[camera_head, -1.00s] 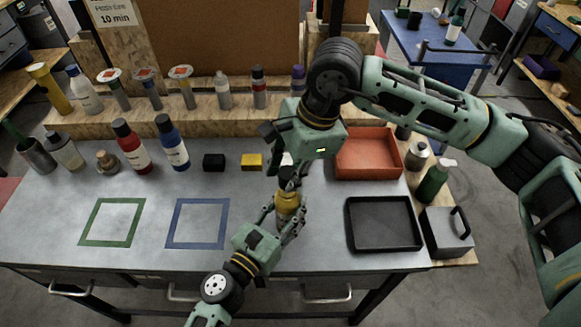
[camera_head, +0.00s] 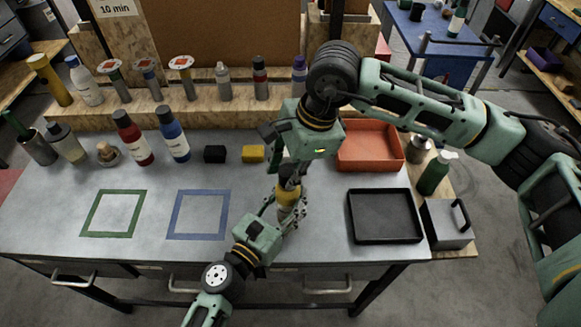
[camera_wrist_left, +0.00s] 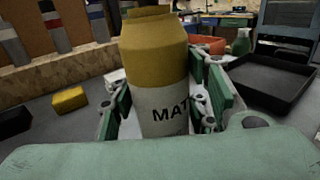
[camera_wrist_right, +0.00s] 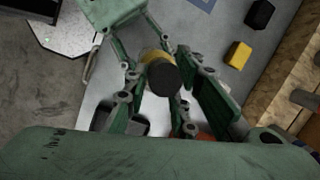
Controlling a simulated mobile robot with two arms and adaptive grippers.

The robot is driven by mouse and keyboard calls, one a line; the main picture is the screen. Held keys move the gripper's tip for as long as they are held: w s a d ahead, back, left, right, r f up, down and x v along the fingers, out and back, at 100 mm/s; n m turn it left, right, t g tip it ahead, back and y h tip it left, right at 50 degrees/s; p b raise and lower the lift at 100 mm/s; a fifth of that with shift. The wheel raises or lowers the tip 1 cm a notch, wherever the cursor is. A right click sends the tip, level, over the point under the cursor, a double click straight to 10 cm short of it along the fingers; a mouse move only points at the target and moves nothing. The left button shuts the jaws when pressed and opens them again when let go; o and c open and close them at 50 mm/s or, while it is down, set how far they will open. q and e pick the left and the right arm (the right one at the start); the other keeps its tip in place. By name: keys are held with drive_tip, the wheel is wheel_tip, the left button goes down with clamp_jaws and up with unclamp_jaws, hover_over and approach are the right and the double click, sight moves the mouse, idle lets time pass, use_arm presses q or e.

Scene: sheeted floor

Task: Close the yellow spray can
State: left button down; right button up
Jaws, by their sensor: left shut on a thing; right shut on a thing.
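The yellow spray can (camera_head: 288,196) stands upright above the bench in my left gripper (camera_head: 287,210). In the left wrist view the can (camera_wrist_left: 158,70) fills the space between the fingers, with a yellow shoulder and a pale label reading "MAT". My right gripper (camera_head: 287,172) is directly above it, pointing down. In the right wrist view a dark cap (camera_wrist_right: 163,78) sits between the right fingers (camera_wrist_right: 158,88), over the can's yellow top (camera_wrist_right: 153,56). The cap overlaps the can's top there; I cannot tell whether it is seated.
Black (camera_head: 215,154) and yellow (camera_head: 253,153) blocks lie left of the grippers. A red tray (camera_head: 368,166) and a black tray (camera_head: 385,238) are to the right. Several bottles stand behind. The green (camera_head: 112,235) and blue (camera_head: 200,236) squares are empty.

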drive_tip(key=shift+f, duration=0.65)
drive_tip(key=o, duration=0.8)
drive_tip(key=v, duration=1.2)
use_arm(q)
drive_tip(key=c, duration=0.9)
unclamp_jaws()
